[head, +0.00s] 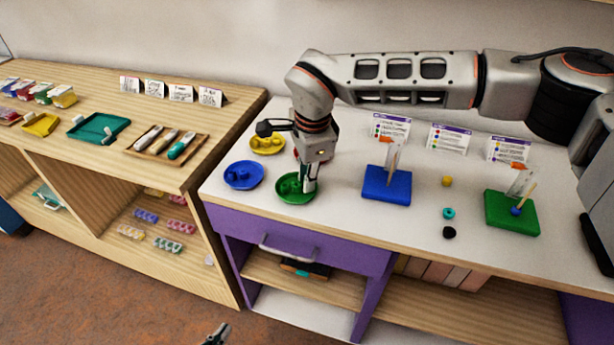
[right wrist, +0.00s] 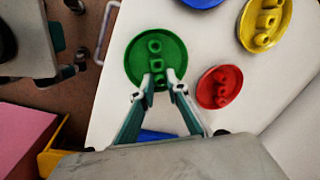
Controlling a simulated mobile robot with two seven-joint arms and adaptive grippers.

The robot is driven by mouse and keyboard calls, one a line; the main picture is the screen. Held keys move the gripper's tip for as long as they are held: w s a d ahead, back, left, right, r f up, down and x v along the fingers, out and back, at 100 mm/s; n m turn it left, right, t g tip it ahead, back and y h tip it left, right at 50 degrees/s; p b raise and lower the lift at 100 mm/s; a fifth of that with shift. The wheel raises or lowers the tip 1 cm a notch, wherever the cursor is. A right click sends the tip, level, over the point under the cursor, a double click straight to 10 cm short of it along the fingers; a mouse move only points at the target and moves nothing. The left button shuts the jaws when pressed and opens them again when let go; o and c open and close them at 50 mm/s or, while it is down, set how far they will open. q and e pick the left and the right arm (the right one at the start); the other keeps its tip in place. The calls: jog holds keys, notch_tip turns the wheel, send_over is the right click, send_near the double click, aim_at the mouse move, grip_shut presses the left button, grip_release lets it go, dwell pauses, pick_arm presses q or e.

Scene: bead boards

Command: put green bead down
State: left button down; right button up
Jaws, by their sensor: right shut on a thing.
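The green dish (head: 296,201) is on the white tabletop, left of the blue board. In the right wrist view, the green dish (right wrist: 133,72) holds green beads (right wrist: 154,47) in a row. My right gripper (head: 309,188) points down over this dish, its fingertips low inside the rim. In the right wrist view, my right gripper (right wrist: 160,84) is shut on a green bead (right wrist: 159,80), which the fingers partly hide. I cannot tell if the held bead touches the dish. My left gripper (head: 216,336) shows only its tip at the bottom edge, away from the table; its opening is unclear.
A blue dish (head: 243,186), a yellow dish (head: 267,151) and a red dish (right wrist: 232,96) stand close by. A blue board (head: 387,197) and a green board (head: 524,226) with pegs stand further right. Loose yellow (head: 447,181), teal (head: 448,213) and black (head: 449,232) beads lie between them.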

jog(key=shift+f, duration=0.3)
jog(key=o, duration=0.5)
jog(key=shift+c, duration=0.2)
jog(key=shift+r, duration=0.15)
jog(key=shift+r, duration=0.3)
notch_tip(320, 180, up, 12)
jog(key=s, duration=0.2)
jog(key=shift+d+f, duration=0.15)
jog(key=shift+d, duration=0.2)
